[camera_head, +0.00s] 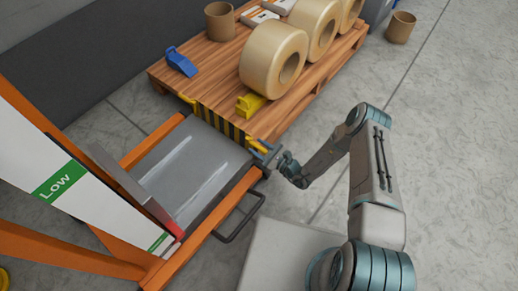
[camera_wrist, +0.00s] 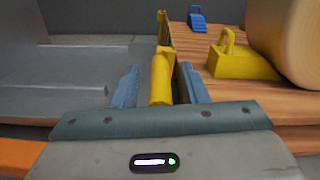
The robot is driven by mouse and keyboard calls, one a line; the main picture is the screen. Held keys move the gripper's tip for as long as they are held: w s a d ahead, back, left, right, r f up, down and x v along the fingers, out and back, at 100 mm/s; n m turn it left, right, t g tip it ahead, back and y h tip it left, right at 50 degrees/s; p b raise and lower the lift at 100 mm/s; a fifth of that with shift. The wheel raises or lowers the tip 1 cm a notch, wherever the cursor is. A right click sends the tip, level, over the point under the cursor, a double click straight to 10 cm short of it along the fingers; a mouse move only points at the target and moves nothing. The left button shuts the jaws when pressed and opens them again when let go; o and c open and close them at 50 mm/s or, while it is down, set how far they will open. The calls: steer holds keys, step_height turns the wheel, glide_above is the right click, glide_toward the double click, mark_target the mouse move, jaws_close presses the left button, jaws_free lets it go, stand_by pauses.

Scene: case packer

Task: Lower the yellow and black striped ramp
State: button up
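The yellow and black striped ramp (camera_head: 222,124) stands on edge between the grey platform of the orange-framed machine and the wooden pallet. It has a yellow handle at each end. My gripper (camera_head: 264,153) is at its near right end. In the wrist view, the near yellow handle (camera_wrist: 161,82) lies between the two blue fingers of my gripper (camera_wrist: 158,80). A gap shows at the left finger, and the right finger is very close to the handle. The gripper looks open around it. The ramp's striped face is hidden in the wrist view.
The wooden pallet (camera_head: 165,78) holds large tan rolls (camera_head: 273,62), a yellow block (camera_head: 250,104) and a blue block (camera_head: 181,62). The machine's grey platform (camera_head: 185,170) is empty. A dark handle bar (camera_head: 243,222) sticks out nearby.

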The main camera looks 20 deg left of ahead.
steer(key=shift+a, duration=0.1)
jaws_close()
